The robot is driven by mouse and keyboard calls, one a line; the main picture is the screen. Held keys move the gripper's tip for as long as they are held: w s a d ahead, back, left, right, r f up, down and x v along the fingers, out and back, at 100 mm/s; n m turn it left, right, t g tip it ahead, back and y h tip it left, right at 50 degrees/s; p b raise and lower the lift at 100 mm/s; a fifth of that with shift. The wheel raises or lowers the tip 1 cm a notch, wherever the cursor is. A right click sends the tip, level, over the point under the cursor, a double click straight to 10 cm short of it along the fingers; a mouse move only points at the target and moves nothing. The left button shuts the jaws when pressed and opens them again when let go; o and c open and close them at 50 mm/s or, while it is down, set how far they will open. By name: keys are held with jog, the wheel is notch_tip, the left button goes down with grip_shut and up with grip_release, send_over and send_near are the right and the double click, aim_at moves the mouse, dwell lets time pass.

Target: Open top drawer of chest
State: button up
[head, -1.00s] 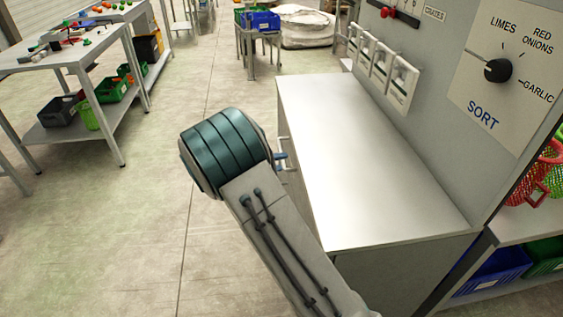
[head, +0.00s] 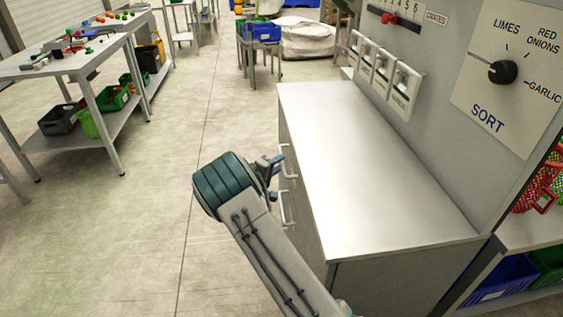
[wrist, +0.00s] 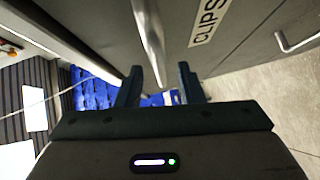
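The chest (head: 365,165) is a grey cabinet with a bare metal top, in the middle right of the head view. Its drawer fronts face left, with a top handle (head: 290,160) and a lower handle (head: 286,212). My gripper (head: 276,163) is at the top handle, partly hidden by my wrist. In the wrist view my gripper (wrist: 160,85) has its two dark fingers apart. A pale handle bar (wrist: 150,40) reaches between them, with a gap on each side. A drawer label reading CLIPS (wrist: 208,22) is beside it. The drawers look shut.
A grey panel with a SORT dial (head: 502,71) rises behind the chest. Shelves with a blue crate (head: 497,278) stand at the right. A work table (head: 60,62) stands at the left. The floor (head: 150,215) left of the chest is clear.

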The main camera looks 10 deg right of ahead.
jog(key=shift+x, duration=1.3)
grip_shut()
